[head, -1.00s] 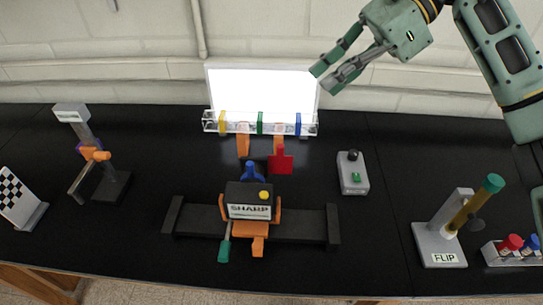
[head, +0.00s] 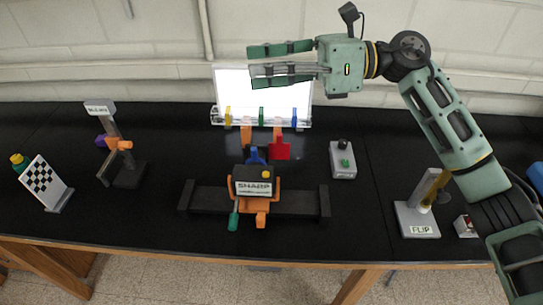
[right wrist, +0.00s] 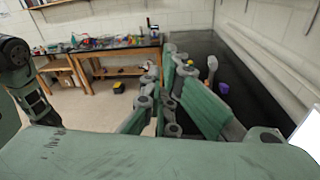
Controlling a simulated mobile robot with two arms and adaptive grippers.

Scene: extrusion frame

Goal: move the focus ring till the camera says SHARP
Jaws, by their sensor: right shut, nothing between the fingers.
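The camera (head: 253,173) is a dark box on a black rail at the middle of the bench. Its screen (head: 254,188) reads SHARP. Orange parts (head: 255,205) flank it and stand in front. A green-tipped lever (head: 234,217) hangs at its front left; it looks like the focus ring's handle, though the ring itself is hard to make out. My right gripper (head: 252,63) is raised above and behind the camera, in front of the bright panel, apart from everything. It is shut and empty. In the right wrist view its green fingers (right wrist: 190,100) show large. My left gripper is not in view.
A lit white panel (head: 300,92) with coloured clips stands at the back. A checkerboard target (head: 44,180) and an orange-clamped stand (head: 128,172) are at left. A small switch box (head: 342,160) and the FLIP stand (head: 415,220) are at right. Bare bench lies between.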

